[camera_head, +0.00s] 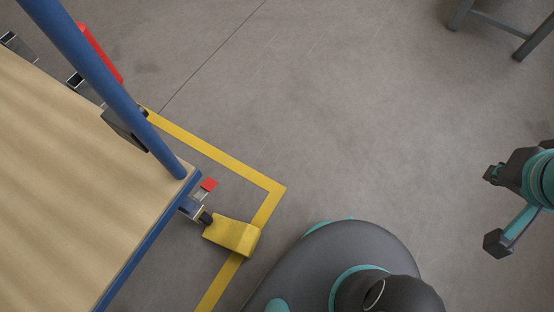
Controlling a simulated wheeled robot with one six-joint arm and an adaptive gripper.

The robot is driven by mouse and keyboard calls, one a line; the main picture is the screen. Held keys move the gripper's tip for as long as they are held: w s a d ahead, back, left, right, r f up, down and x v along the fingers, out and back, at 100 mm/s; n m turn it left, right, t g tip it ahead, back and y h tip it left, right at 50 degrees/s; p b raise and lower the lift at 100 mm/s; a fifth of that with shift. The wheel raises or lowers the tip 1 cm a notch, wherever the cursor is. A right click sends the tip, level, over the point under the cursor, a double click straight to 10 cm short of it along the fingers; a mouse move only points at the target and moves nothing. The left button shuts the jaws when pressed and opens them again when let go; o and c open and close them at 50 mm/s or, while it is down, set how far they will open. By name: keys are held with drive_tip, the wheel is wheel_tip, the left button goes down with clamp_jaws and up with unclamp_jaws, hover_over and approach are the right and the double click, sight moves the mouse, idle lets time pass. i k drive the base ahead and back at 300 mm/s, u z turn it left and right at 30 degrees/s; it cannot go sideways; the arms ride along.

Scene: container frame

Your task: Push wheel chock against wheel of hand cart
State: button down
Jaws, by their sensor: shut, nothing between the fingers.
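The hand cart has a wooden deck (70,200) with a blue edge and fills the left side. A small dark wheel (206,218) shows below its right corner, mostly hidden under the deck. The yellow wheel chock (233,235) lies on the floor just right of and below this wheel. Its left end is very close to the wheel; I cannot tell whether they touch. My gripper (492,173) is at the right edge, far from the chock. It is shut and empty, with its fingertips pointing left.
A yellow floor line (225,160) makes a corner around the cart, and the chock overlaps it. A blue cart rail (105,85) rises over the deck. A red part (100,52) is at upper left. Grey metal legs (495,24) stand at upper right. The middle floor is clear.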

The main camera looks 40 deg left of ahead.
sight(241, 238)
drive_tip(key=i, duration=1.5)
drive_tip(key=u, duration=3.35)
